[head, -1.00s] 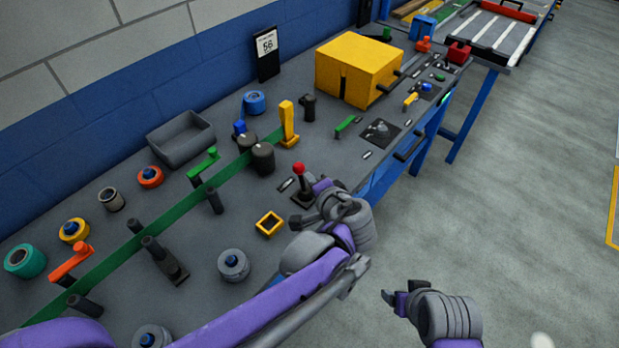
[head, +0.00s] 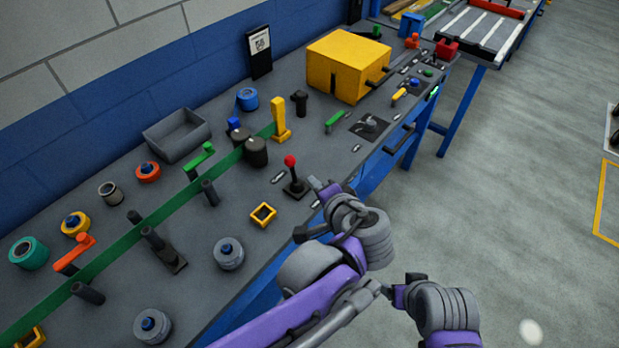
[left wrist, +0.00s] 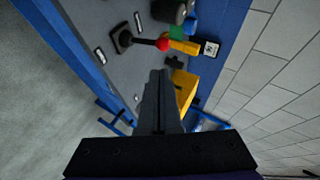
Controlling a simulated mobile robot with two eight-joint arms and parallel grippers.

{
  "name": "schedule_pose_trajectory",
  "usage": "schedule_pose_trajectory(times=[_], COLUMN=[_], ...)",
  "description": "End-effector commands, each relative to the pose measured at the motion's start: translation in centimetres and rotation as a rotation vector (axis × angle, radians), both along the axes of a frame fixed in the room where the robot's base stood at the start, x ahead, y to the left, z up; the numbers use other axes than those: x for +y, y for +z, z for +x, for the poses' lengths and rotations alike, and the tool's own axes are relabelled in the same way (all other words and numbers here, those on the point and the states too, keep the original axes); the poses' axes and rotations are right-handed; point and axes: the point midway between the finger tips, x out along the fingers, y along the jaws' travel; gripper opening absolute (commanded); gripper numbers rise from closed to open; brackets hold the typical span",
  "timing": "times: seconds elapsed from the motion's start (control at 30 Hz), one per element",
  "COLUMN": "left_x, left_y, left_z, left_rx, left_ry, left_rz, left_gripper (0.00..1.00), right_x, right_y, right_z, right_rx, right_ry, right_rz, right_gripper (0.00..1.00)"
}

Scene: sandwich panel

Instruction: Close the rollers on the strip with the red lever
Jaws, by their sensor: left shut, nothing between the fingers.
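The red-knobbed lever (head: 290,161) stands on a black base on the grey bench, its stick nearly upright. Its red knob also shows in the left wrist view (left wrist: 162,44), just beyond my fingertips. Two dark rollers (head: 256,153) stand at the far end of the green strip (head: 150,221), one on each side of it; whether they touch it I cannot tell. My left gripper (head: 314,185) is shut and empty, right of the lever and apart from it, by the bench's front edge. My right gripper (head: 395,290) is off the bench at lower right; its jaw opening is unclear.
A yellow box (head: 345,65) and a yellow upright handle (head: 281,120) stand beyond the lever. A small yellow square frame (head: 263,215) lies near its base. Several spools and posts line the strip. The floor at right is mostly clear.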

Motion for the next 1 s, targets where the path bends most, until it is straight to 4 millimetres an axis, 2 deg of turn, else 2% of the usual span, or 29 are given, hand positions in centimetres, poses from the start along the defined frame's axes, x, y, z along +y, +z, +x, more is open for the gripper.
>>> schedule_pose_trajectory(times=[0.1,0.23,0.8,0.9,0.97,1.0], left_x=[-0.6,-0.8,-0.8,0.4,2.1,3.8], left_y=[0.9,1.3,1.4,0.9,0.1,-0.7], left_z=[-1.2,-1.8,-1.9,-2.1,-2.5,-3.0], left_rx=[0.000,0.000,0.000,0.021,0.059,0.092], left_ry=[-0.002,0.000,0.001,0.019,0.049,0.078], left_rz=[0.000,0.000,0.000,-0.017,-0.049,-0.080], left_gripper=[0.00,0.00,0.00,0.00,0.00,0.00], right_x=[0.0,0.0,0.0,0.0,0.0,0.0], right_y=[0.1,0.1,0.1,0.2,0.3,0.4], right_z=[0.0,0.0,0.0,0.0,0.1,0.1], right_rx=[0.000,0.000,0.000,-0.001,-0.001,-0.002], right_ry=[0.000,0.000,0.000,0.000,0.000,0.000], right_rz=[0.000,0.000,0.000,0.000,0.000,0.000], right_gripper=[0.76,0.76,0.76,0.76,0.76,0.76])
